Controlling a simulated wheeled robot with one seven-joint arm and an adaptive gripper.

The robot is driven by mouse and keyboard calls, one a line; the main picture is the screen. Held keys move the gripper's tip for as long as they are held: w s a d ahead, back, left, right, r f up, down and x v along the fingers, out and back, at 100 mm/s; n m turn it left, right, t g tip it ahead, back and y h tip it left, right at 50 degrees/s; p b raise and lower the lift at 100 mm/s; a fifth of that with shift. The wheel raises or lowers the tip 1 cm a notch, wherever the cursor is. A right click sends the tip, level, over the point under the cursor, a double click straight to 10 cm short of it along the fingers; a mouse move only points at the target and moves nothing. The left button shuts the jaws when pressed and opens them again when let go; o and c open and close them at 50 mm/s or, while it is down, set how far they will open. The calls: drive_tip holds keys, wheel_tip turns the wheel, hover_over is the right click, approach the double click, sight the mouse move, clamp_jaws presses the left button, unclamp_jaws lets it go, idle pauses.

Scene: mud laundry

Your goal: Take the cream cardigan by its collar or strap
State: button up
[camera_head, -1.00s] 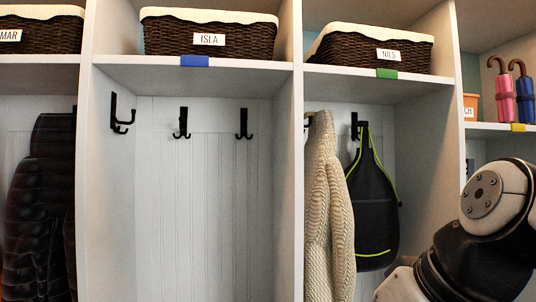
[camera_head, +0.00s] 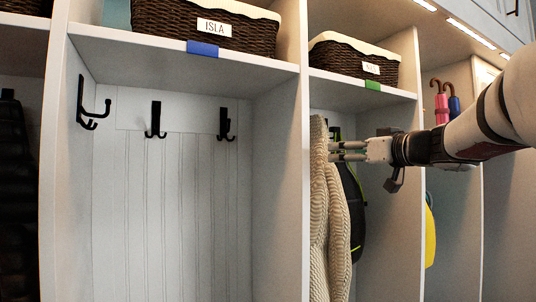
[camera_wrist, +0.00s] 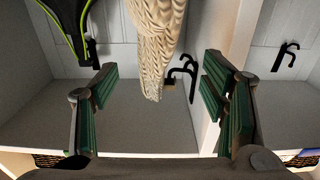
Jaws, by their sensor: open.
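The cream cardigan (camera_head: 329,225) is a ribbed knit hanging in the bay right of the empty one. In the wrist view, which is inverted, the cardigan (camera_wrist: 155,45) narrows to its collar end beside a black hook (camera_wrist: 186,72). My gripper (camera_head: 334,151) is open and level with the cardigan's upper part. In the wrist view my gripper (camera_wrist: 158,90) has its green-padded fingers spread on either side of the collar end, with gaps on both sides. Whether the collar lies fully at fingertip depth cannot be told.
A black bag with lime trim (camera_head: 352,205) hangs just behind my gripper. A white partition (camera_head: 292,190) stands close left of the cardigan. A shelf (camera_head: 350,87) with a basket (camera_head: 352,58) is above. The empty bay has several hooks (camera_head: 155,120).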

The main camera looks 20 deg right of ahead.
sight(321, 144)
drive_tip(key=w, duration=0.3)
drive_tip(key=w+a, duration=0.1)
drive_tip(key=w, duration=0.2)
drive_tip(key=w+a, duration=0.1)
drive_tip(key=w, duration=0.2)
drive_tip(key=shift+w+f+p, duration=0.2)
drive_tip(key=shift+w+p, duration=0.05)
drive_tip(key=shift+p, duration=0.05)
drive_tip(key=shift+w+a+r+b, duration=0.15)
drive_tip(key=shift+w+b, duration=0.25)
drive_tip(key=shift+w, duration=0.35)
clamp_jaws()
drive_tip(key=shift+r, duration=0.3)
drive_tip(key=shift+r+p, duration=0.75)
drive_tip(key=shift+r, duration=0.55)
